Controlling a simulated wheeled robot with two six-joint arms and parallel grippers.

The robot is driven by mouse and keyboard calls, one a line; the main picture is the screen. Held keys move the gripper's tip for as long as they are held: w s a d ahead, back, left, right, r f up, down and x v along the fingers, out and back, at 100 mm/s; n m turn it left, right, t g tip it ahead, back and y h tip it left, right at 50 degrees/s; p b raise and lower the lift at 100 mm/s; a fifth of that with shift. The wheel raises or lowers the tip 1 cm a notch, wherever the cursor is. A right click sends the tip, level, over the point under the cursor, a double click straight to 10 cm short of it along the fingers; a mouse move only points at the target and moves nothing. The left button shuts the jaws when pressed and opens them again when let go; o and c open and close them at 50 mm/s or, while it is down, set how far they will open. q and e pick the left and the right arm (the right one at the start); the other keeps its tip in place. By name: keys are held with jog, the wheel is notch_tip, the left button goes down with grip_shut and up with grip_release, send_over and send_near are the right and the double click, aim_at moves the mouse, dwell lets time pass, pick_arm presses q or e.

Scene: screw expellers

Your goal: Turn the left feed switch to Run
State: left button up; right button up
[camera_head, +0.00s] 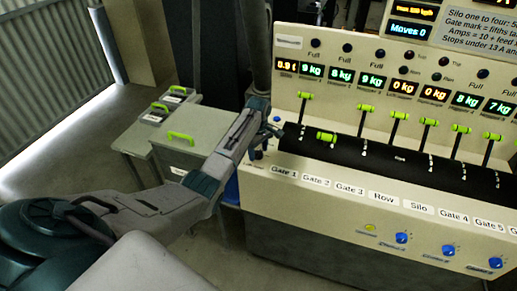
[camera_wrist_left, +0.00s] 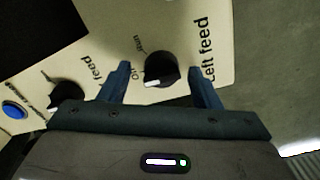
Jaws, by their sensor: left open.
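The left feed switch (camera_wrist_left: 161,69) is a round black knob on a cream panel, with "Left feed" printed beside it in the left wrist view. Its white pointer mark is at the lower left, nearer the "Off" print than the "Run" print. My left gripper (camera_wrist_left: 161,84) is open, with one blue finger on each side of the knob in the picture. I cannot tell whether the fingers touch it. In the head view my left gripper (camera_head: 265,143) is at the console's left end, and the switch is hidden there. My right gripper is not in view.
A second black knob (camera_wrist_left: 66,96) and a blue button (camera_wrist_left: 14,110) are left of the switch in the wrist view. The console (camera_head: 330,185) carries several green-handled gate levers. A grey box (camera_head: 182,158) with a green handle stands left of my arm.

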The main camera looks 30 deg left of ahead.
pick_arm(q)
jog(key=shift+s+f, duration=0.1)
jog(key=shift+s, duration=0.1)
jog(key=shift+c, duration=0.4)
jog(key=shift+w, duration=0.1)
jog(key=c, duration=0.9)
